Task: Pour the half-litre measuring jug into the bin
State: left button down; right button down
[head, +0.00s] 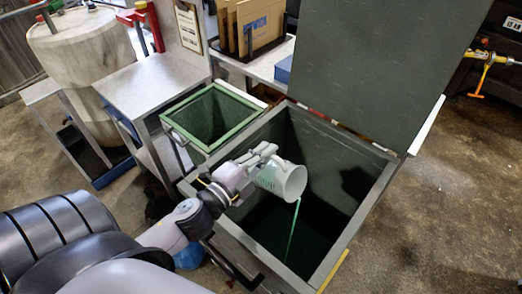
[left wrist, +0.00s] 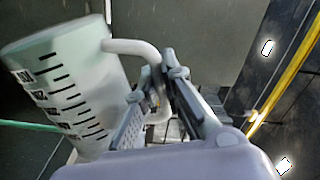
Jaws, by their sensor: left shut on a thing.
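The measuring jug (head: 285,180) is white and translucent, tilted over the opening of the large dark green bin (head: 372,187). A thin green stream (head: 292,232) runs from its mouth down into the bin. My left gripper (head: 262,156) is shut on the jug's handle. In the left wrist view the jug (left wrist: 62,85) shows black scale marks, and the gripper (left wrist: 155,100) closes around its handle. The bin's inside is dark, and its bottom is hard to make out. My right gripper is not in view.
A smaller green open container (head: 212,118) stands beside the bin at the upper left. The bin's raised lid (head: 370,60) stands behind the opening. A metal table (head: 155,82) and a pale drum (head: 82,72) are at the left. Floor at the right is clear.

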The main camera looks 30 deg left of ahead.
aim_at(282, 165)
pick_arm(q)
jog(key=shift+s+d+f+m, duration=0.1)
jog(key=shift+d+f+m, duration=0.15)
jog(key=shift+d+m, duration=0.35)
jog(key=shift+s+d+f+m, duration=0.1)
jog(key=shift+d+f+m, duration=0.2)
jog(key=shift+m, duration=0.5)
jog(key=shift+s+d+r+m+p, duration=0.1)
jog(key=shift+d+r+m+p, duration=0.15)
jog(key=shift+d+m, duration=0.35)
jog(key=shift+d+r+m+p, duration=0.1)
jog(key=shift+d+m+p, duration=0.25)
jog(key=shift+m, duration=0.4)
jog(key=shift+s+d+r+m+p, duration=0.1)
jog(key=shift+d+r+m+p, duration=0.1)
jog(key=shift+d+m, duration=0.4)
jog(key=shift+w, duration=0.1)
